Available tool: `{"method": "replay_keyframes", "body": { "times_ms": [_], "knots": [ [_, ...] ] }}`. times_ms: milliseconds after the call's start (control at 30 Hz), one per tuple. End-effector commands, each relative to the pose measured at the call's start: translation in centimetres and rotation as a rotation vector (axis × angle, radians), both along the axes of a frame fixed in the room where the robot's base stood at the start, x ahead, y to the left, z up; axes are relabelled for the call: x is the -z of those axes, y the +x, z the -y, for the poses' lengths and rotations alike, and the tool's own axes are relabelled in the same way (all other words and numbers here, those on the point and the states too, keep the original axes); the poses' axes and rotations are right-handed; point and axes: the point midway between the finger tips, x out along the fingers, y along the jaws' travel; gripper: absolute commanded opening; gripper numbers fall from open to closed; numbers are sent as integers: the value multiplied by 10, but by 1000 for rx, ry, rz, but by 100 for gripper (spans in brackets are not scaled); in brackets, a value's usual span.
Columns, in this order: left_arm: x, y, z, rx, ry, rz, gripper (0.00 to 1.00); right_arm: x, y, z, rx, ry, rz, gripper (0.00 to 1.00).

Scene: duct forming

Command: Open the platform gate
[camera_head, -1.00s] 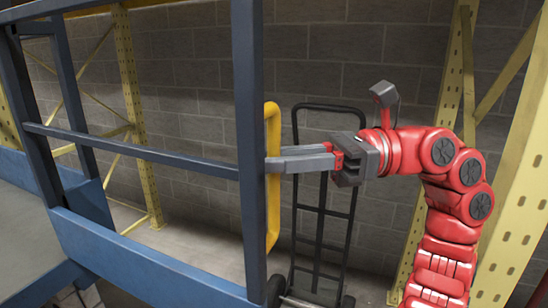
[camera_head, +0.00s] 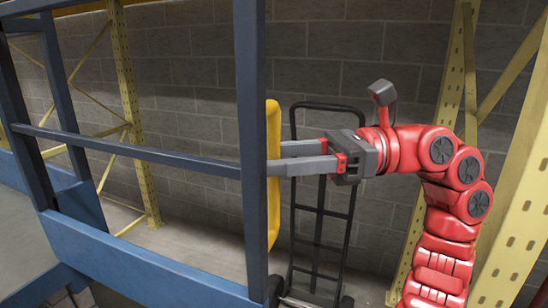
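The platform gate (camera_head: 140,152) is a blue metal frame with a middle rail and a tall post at its right end. A yellow handle (camera_head: 273,215) stands upright along that post. My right gripper (camera_head: 274,158) reaches in from the right. Its two grey fingers straddle the handle bar, one passing in front of it and one behind. They appear closed around it, though the contact is partly hidden. My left gripper is not in view.
A black hand truck (camera_head: 320,212) stands behind the gripper near the grey block wall (camera_head: 340,80). Yellow rack uprights (camera_head: 134,120) stand behind the gate and at the right. Some floor is clear behind the gate.

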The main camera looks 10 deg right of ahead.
Motion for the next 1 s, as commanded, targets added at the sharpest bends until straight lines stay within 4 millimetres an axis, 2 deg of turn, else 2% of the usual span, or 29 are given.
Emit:
{"method": "replay_keyframes", "body": {
  "times_ms": [267, 600, 700, 1000],
  "knots": [
    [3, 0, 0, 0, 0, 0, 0, 0, 0, 9, 1, 1, 0, 50],
    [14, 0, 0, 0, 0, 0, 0, 0, -2, 63, 1, 4, 1, 50],
    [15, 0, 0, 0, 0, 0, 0, 0, -2, 73, 1, 3, 0, 50],
    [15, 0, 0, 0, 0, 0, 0, 0, -2, 75, 0, 0, 0, 50]
  ]
}}
